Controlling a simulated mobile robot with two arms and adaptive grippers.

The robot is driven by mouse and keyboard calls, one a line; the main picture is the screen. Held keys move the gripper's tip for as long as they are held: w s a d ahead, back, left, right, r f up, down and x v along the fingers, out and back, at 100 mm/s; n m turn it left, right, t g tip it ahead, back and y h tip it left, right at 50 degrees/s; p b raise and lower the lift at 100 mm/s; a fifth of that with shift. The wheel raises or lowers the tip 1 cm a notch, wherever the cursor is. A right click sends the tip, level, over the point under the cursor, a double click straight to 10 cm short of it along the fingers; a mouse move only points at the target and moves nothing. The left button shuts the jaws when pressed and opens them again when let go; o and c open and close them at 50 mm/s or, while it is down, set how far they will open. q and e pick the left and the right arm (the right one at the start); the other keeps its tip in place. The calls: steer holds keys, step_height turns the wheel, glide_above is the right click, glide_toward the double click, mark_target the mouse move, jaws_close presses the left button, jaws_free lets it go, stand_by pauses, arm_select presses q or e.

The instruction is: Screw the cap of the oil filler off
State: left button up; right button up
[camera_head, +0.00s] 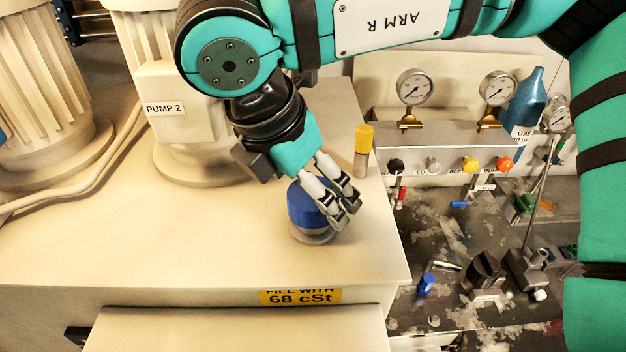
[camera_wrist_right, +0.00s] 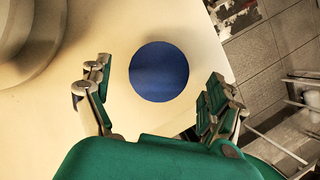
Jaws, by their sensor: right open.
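The blue oil filler cap (camera_head: 303,206) sits on a pale metal neck (camera_head: 312,236) on top of the cream cabinet, near its front right corner. My right gripper (camera_head: 342,207) is open over the cap, with its fingers partly in front of it in the head view. In the right wrist view the cap (camera_wrist_right: 159,71) is a round blue disc, seen from above. It lies beyond and between the two open fingers of the gripper (camera_wrist_right: 160,103), with clear gaps on both sides. My left gripper is not in view.
A yellow-capped post (camera_head: 363,150) stands close behind the gripper on the cabinet top (camera_head: 150,245). The PUMP 2 housing (camera_head: 175,130) is behind left. Gauges, coloured knobs and a blue gas bottle (camera_head: 524,100) are right. The cabinet top left of the cap is clear.

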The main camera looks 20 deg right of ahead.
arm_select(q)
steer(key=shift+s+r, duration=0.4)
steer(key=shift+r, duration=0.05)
arm_select(e)
steer(key=shift+x, duration=1.2)
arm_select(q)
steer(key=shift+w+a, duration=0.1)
arm_select(e)
steer(key=shift+w, duration=0.1)
steer(key=c, duration=1.7)
